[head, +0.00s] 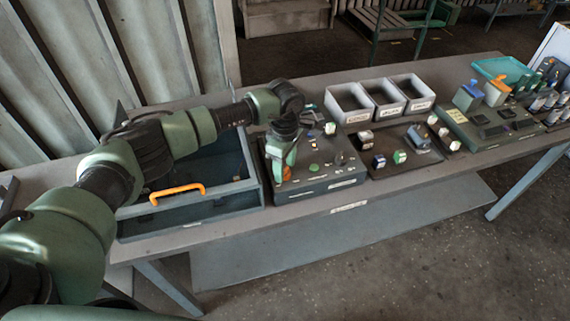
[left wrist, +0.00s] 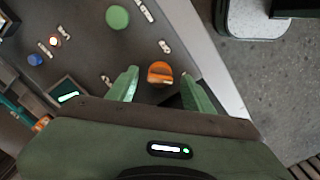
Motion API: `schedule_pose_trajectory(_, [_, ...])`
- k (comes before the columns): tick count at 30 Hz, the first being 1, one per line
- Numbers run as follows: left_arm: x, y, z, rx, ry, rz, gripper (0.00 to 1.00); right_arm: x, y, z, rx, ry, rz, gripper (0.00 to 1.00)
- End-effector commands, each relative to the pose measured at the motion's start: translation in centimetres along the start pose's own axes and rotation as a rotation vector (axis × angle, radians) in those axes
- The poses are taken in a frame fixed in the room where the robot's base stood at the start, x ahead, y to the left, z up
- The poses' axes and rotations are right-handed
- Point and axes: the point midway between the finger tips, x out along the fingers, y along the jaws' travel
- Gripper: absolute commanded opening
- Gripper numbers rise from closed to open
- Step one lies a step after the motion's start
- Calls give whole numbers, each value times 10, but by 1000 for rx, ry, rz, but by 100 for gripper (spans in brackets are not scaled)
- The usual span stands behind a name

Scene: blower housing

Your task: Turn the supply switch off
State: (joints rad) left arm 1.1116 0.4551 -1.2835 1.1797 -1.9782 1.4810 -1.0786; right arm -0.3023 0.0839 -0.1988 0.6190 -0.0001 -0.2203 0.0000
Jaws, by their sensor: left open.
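The supply switch appears to be the orange rotary knob (left wrist: 160,73) on the dark control panel (left wrist: 85,40); its label is too small to read. In the head view the knob (head: 287,173) shows at the left front of the panel (head: 330,182), partly behind my left gripper (head: 283,168). My left gripper points down over the panel. In the left wrist view its two green fingers (left wrist: 160,80) are apart, one on each side of the knob. I cannot tell whether they touch it. My right gripper is not in view.
A grey box with an orange handle (head: 178,193) stands to the left. White bins (head: 350,103) and small blocks (head: 400,156) lie to the right.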

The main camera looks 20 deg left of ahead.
Motion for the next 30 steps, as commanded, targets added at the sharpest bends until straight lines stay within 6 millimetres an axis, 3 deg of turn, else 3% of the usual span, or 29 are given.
schedule_pose_trajectory(3, [0, 0, 0, 0, 0, 0, 48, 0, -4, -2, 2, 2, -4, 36])
schedule_pose_trajectory(8, [0, 0, 0, -1, 0, -1, 4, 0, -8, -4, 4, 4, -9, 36])
schedule_pose_trajectory(9, [0, 0, 0, -1, 0, 0, 0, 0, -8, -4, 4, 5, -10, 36])
schedule_pose_trajectory(20, [2, 0, 0, -51, 0, 0, 0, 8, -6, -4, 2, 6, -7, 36])
schedule_pose_trajectory(30, [4, 0, 0, -289, 1, 1, 0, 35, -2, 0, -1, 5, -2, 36])
